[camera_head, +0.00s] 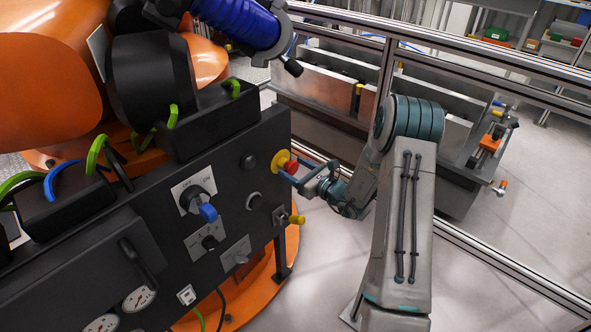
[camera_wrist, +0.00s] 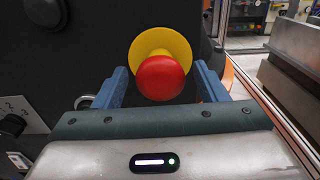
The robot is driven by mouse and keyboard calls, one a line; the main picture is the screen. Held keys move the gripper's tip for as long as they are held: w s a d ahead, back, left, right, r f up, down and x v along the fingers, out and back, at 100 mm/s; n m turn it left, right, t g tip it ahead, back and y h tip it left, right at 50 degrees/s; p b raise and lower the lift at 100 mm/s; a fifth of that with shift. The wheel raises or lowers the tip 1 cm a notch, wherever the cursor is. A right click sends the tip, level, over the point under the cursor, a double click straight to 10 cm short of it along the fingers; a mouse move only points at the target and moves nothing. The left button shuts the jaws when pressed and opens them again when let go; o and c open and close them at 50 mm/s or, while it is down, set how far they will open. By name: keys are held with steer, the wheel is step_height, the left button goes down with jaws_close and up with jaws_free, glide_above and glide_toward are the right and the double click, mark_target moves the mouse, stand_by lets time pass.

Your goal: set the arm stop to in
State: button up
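The arm stop appears as a red mushroom button (camera_head: 291,167) on a yellow collar (camera_head: 279,160), at the upper right of the black panel. In the wrist view the red cap (camera_wrist: 161,78) faces me, centred, with its yellow disc (camera_wrist: 160,43) behind. My gripper (camera_head: 296,174) is at the button, coming from the right. In the wrist view my gripper (camera_wrist: 162,80) is open, with one blue finger on each side of the cap and visible gaps. I see no contact. I cannot tell whether the button is in or out.
An orange robot (camera_head: 45,85) stands behind. A metal rail fence (camera_head: 480,62) runs behind my arm.

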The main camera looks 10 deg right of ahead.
steer(key=c, duration=1.2)
steer(key=shift+b+x, duration=0.5)
steer(key=shift+x, duration=0.3)
steer(key=o, duration=1.2)
steer(key=shift+r, duration=0.1)
steer(key=shift+o, duration=0.6)
steer(key=shift+a, duration=0.15)
steer(key=shift+s+d, duration=0.3)
steer(key=shift+d, duration=0.05)
steer(key=v, duration=1.3)
steer(key=shift+b, duration=0.35)
